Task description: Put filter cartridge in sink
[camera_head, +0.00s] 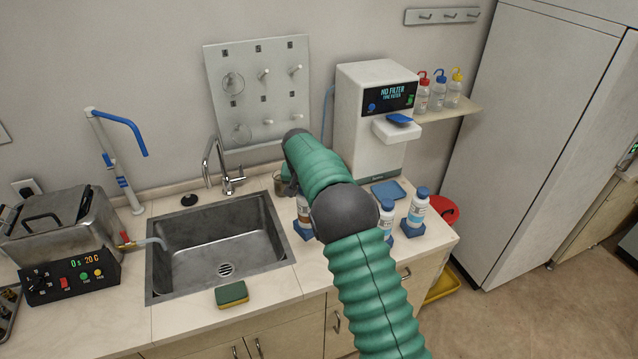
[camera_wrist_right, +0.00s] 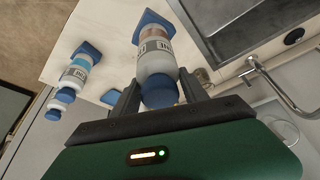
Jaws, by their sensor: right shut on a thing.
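A white bottle-shaped container (camera_wrist_right: 157,58) with a brown-grey label and blue cap stands in a blue holder (camera_wrist_right: 150,22). I cannot tell if it is the filter cartridge. My right gripper (camera_wrist_right: 158,80) has one finger on each side of it, near the cap end, and is shut on it. In the head view my green arm mostly hides this container (camera_head: 303,208), just right of the sink. The steel sink (camera_head: 193,246) is empty, with a drain at its bottom; its corner shows in the right wrist view (camera_wrist_right: 225,42). My left gripper is not in view.
Two blue-labelled bottles (camera_head: 417,209) (camera_head: 386,214) stand right of my arm. The white purifier (camera_head: 361,105) reads "NO FILTER". The faucet (camera_head: 222,172) stands behind the sink, a sponge (camera_head: 232,294) lies in front, and a steel bath (camera_head: 62,222) sits left.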

